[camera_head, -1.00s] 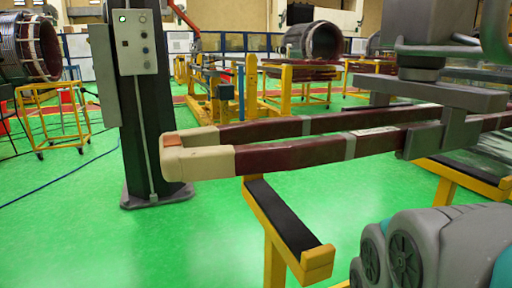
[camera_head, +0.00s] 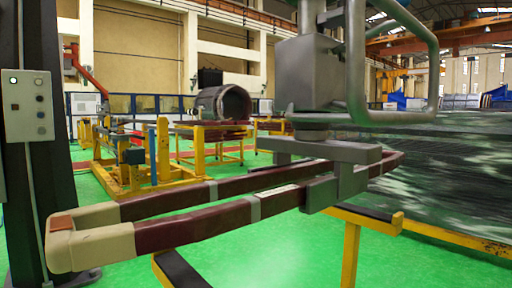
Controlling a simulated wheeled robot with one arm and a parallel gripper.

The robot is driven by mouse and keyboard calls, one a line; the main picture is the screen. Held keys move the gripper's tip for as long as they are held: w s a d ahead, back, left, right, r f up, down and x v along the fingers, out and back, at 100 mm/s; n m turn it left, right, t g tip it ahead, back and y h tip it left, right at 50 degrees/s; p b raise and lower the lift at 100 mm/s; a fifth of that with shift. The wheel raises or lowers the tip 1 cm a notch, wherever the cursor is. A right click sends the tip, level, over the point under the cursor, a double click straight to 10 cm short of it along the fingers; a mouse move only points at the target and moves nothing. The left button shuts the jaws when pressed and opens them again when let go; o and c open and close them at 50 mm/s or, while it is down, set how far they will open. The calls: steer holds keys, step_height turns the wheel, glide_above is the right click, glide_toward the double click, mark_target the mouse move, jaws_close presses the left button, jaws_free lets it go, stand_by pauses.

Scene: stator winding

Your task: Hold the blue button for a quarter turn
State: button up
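A grey control box (camera_head: 27,105) is fixed to a dark upright post (camera_head: 48,160) at the left edge. The buttons are too small to tell for sure which one is blue. A long dark-red coil (camera_head: 190,220) with a beige wrapped end (camera_head: 90,245) hangs level in grey clamps (camera_head: 335,188). The clamps are under a grey lifting head (camera_head: 318,75) with a tubular handle (camera_head: 432,70). My gripper is not in view.
The coil and lifting head fill the space right of the control box. Yellow stands with black pads (camera_head: 180,268) are below the coil. Green floor (camera_head: 285,245) shows between them. A yellow frame (camera_head: 150,160) and a dark cylinder (camera_head: 225,103) are farther back.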

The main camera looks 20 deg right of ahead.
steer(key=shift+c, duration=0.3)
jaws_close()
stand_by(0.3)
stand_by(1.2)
